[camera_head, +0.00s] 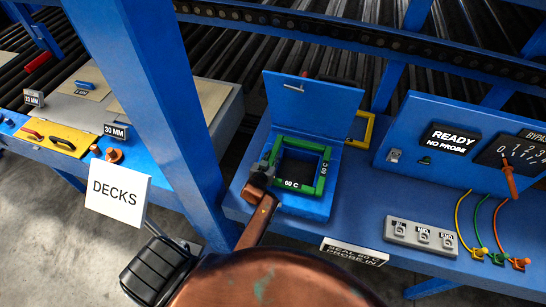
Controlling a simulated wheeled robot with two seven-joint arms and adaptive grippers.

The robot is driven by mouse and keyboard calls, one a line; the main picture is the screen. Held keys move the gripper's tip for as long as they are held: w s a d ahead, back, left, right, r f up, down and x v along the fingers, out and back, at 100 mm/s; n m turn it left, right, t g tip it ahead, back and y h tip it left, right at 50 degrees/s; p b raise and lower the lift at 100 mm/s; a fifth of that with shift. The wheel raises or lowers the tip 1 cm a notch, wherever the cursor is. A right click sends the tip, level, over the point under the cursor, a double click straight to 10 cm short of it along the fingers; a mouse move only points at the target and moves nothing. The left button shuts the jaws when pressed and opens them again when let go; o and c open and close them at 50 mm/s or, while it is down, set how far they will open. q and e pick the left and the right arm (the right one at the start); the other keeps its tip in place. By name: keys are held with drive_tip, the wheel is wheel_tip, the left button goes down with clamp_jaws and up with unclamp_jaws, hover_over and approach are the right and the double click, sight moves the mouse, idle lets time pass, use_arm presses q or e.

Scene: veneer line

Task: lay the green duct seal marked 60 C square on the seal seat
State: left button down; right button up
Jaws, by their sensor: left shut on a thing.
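The green duct seal (321,178) is a square frame with white "60 C" labels on its front and right sides. It is over the seal seat (308,207), a blue box with a dark square opening and a raised lid (315,103) behind it. The seal's frame runs roughly around the opening. I cannot tell whether it touches the seat all round. My left gripper (266,172) is shut on the seal's left front part, and its fingers hide that corner. My right gripper is not in view.
A yellow frame (368,128) stands to the right of the lid. Right of the seat are a grey button box (421,236), a panel reading "READY NO PROBE" (450,138) and coloured cables. A blue post (150,100) rises to the left, near the "DECKS" sign (117,190).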

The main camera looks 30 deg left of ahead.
use_arm(q)
drive_tip(key=shift+f, duration=0.4)
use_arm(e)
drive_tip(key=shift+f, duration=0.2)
use_arm(q)
drive_tip(key=shift+f, duration=0.15)
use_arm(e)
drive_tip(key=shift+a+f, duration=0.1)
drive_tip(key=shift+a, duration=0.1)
use_arm(q)
drive_tip(key=c, duration=1.7)
unclamp_jaws()
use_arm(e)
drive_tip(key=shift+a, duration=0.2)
use_arm(q)
drive_tip(key=shift+r, duration=0.8)
drive_tip(key=v, duration=1.2)
drive_tip(key=shift+f, duration=0.25)
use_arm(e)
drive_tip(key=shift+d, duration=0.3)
